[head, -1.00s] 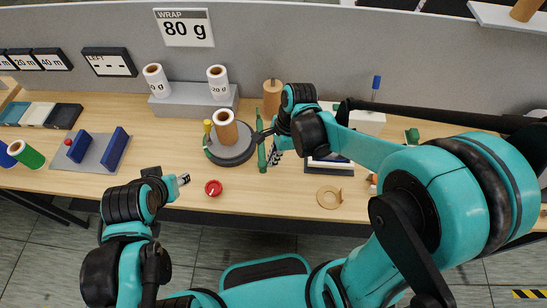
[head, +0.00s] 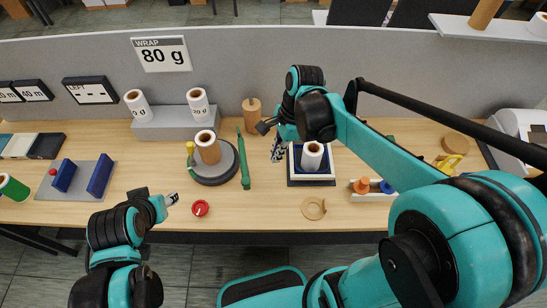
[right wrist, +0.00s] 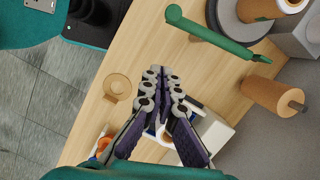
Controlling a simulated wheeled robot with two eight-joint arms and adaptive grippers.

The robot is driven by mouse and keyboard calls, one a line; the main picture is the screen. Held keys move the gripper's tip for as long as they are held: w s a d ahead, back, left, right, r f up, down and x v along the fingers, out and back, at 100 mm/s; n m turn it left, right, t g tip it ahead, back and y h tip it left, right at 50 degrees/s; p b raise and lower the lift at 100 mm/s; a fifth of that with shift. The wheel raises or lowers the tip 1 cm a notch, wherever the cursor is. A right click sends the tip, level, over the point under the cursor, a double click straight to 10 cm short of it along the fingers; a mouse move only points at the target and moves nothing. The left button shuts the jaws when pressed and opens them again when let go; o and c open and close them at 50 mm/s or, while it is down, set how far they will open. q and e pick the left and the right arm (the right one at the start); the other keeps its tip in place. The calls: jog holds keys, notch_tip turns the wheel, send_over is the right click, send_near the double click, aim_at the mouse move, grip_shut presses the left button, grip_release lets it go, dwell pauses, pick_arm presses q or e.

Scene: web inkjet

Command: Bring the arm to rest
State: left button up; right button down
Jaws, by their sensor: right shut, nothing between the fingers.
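My right gripper (head: 278,153) hangs above the table between the green stick (head: 243,162) and a white roll (head: 312,155) on a dark-framed stand (head: 311,182). In the right wrist view its fingers (right wrist: 160,74) come together at the tips with nothing between them. The right arm is raised and bent over the table's right side. My left gripper (head: 171,199) is at the table's front edge, left of the red dial (head: 200,208); its fingers are too small to read.
A grey round base (head: 222,175) carries a roll with a brown core. A tan ring (head: 313,208) lies near the front edge. A brown spool (head: 251,117) stands behind. The grey partition (head: 260,75) closes off the back.

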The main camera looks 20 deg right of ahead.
pick_arm(q)
jog(key=shift+a, duration=0.1)
pick_arm(e)
jog(key=shift+a+r, duration=0.1)
jog(key=shift+a, duration=0.05)
dwell(0.3)
pick_arm(q)
notch_tip(320, 180, down, 6)
jog(key=b, duration=0.6)
pick_arm(e)
jog(key=s+d+f+n+t+h, duration=0.2)
jog(key=s+n+t, duration=0.5)
jog(key=n, duration=1)
jog(key=shift+d+f+h, duration=0.4)
jog(key=shift+d+f, duration=0.4)
jog(key=shift+d, duration=0.35)
pick_arm(q)
jog(key=shift+c, duration=0.2)
